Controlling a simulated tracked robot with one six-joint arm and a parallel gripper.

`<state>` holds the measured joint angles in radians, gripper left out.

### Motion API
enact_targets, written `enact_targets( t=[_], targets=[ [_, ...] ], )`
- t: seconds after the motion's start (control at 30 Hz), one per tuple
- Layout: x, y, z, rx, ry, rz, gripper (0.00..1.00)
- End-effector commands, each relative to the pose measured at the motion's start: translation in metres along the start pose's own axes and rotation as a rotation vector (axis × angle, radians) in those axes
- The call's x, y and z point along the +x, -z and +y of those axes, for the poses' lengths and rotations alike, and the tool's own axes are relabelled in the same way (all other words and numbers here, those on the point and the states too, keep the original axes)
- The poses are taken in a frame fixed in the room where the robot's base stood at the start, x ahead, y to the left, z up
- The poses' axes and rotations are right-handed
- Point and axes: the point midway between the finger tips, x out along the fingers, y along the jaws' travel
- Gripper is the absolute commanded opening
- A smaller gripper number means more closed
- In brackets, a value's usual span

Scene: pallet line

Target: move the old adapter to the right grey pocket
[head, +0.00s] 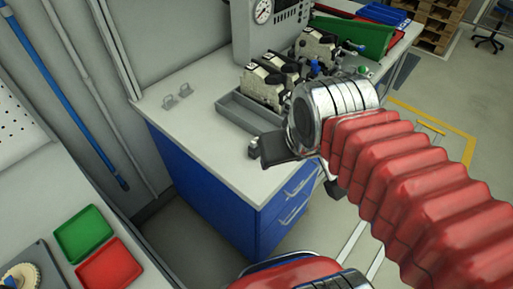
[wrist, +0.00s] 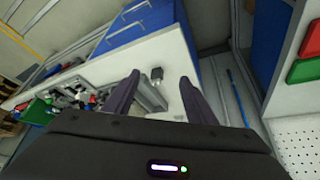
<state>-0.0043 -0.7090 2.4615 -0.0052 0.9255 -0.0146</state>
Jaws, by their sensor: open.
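A small dark block with a light metal top, perhaps the old adapter (head: 254,147), stands on the white counter near its front edge. In the wrist view the block (wrist: 157,74) shows between my fingertips, further off on the counter. My gripper (head: 280,148) is open, just right of the block in the head view; both dark fingers (wrist: 160,78) are apart with nothing between them. My arm hides part of this area. I cannot tell which part is the right grey pocket.
Two small grey brackets (head: 178,95) stand on the counter (head: 190,127) at left. A gauge panel (head: 268,22) and a green bin (head: 350,35) are at the back. Green (head: 83,234) and red (head: 110,263) trays lie at lower left. The counter's left part is mostly free.

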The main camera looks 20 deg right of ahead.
Motion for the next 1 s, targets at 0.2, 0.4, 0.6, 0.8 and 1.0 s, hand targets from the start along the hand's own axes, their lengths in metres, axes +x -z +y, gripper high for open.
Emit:
enact_targets(
  t=[0.2, 0.4, 0.6, 0.8, 1.0],
  targets=[
    [0.0, 0.029, -0.005, -0.063, -0.006, -0.085, 0.55],
    [0.005, 0.059, -0.005, -0.133, -0.009, -0.176, 0.55],
    [0.015, 0.088, -0.005, -0.203, -0.011, -0.27, 0.55],
    [0.031, 0.116, -0.007, -0.27, -0.009, -0.361, 0.55],
    [0.051, 0.142, -0.009, -0.338, -0.006, -0.455, 0.55]
  ],
)
